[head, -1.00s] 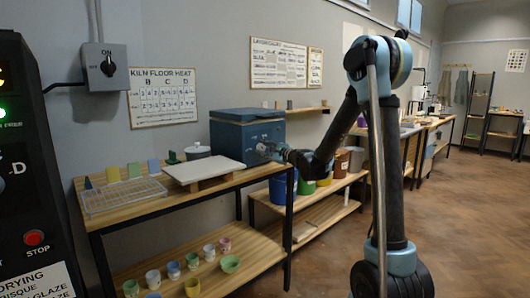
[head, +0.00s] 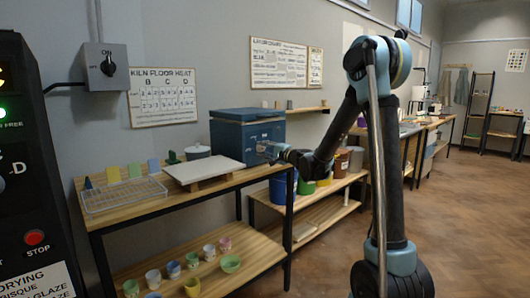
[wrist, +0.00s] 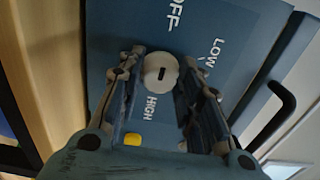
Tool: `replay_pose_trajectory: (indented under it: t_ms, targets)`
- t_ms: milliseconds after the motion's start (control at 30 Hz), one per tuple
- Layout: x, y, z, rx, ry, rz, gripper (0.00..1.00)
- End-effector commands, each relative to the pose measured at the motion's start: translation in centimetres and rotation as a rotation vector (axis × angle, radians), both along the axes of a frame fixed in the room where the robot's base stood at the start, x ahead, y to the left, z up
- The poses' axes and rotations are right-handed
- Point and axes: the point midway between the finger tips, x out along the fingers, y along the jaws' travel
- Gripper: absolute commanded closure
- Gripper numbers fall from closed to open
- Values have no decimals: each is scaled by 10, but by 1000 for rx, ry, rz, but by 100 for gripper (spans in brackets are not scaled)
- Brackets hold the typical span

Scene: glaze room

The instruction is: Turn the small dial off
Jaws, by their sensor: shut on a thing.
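OFF is at the top of the wrist view, LOW at right and HIGH below. In the head view my gripper (head: 264,150) is at the box's right-hand face, where the dial is hidden.
A black handle (wrist: 268,125) juts out at the right. The box stands on a wooden table with a white board (head: 203,170) and a wire rack (head: 122,195). A wall switch (head: 103,68) and a stop button (head: 35,237) are at left.

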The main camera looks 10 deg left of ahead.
Motion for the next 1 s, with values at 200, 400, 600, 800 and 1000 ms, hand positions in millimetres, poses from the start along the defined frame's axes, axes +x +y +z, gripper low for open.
replay_pose_trajectory:
  t_ms: [200, 400, 600, 800, 1000]
  targets:
    - [3, 4, 1, -10, -13, 4, 91]
    - [2, 4, 1, -11, -14, 4, 91]
    - [2, 4, 1, -10, -13, 4, 49]
    - [1, 2, 1, -10, -13, 2, 49]
    - [-3, -4, 0, -10, -13, 1, 49]
